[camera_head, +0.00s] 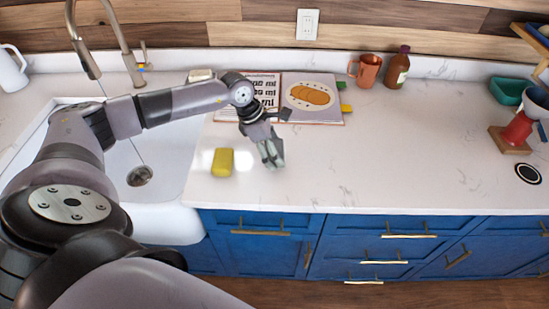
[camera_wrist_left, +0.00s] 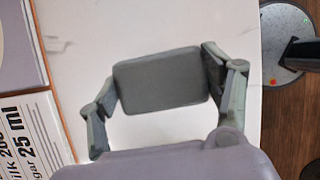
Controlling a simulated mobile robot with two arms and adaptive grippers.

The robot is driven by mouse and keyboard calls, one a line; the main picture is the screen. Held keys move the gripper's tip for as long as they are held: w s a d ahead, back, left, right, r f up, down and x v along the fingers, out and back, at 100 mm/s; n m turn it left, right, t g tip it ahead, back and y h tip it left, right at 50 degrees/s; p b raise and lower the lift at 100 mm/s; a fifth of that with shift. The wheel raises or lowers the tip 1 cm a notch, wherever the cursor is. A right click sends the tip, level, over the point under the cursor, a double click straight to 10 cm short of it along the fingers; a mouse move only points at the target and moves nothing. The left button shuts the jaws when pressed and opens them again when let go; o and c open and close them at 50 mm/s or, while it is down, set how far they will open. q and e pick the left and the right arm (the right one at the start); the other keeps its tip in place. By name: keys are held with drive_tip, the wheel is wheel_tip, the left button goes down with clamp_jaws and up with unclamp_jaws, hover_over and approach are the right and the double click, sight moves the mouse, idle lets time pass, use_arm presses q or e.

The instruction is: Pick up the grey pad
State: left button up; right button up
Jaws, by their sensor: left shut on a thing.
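The grey pad (camera_wrist_left: 160,80) is a flat dark-grey rounded rectangle in the left wrist view. It sits between the two fingers of my left gripper (camera_wrist_left: 162,84), one finger against each short side, so the gripper is shut on it. In the head view my left gripper (camera_head: 272,155) points down at the white counter, right of the yellow sponge. The pad is hard to make out there among the fingers. I cannot tell whether it touches the counter or is slightly above it. My right gripper is not in view.
A yellow sponge (camera_head: 222,162) lies left of my gripper, near the sink (camera_head: 140,205). An open cookbook (camera_head: 312,96) lies behind. An orange mug (camera_head: 365,70) and brown bottle (camera_head: 397,68) stand at the back. The counter (camera_head: 400,150) is clear to the right.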

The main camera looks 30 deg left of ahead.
use_arm(q)
wheel_tip(320, 180, up, 16)
drive_tip(key=b, duration=0.3)
drive_tip(key=shift+b, duration=0.4)
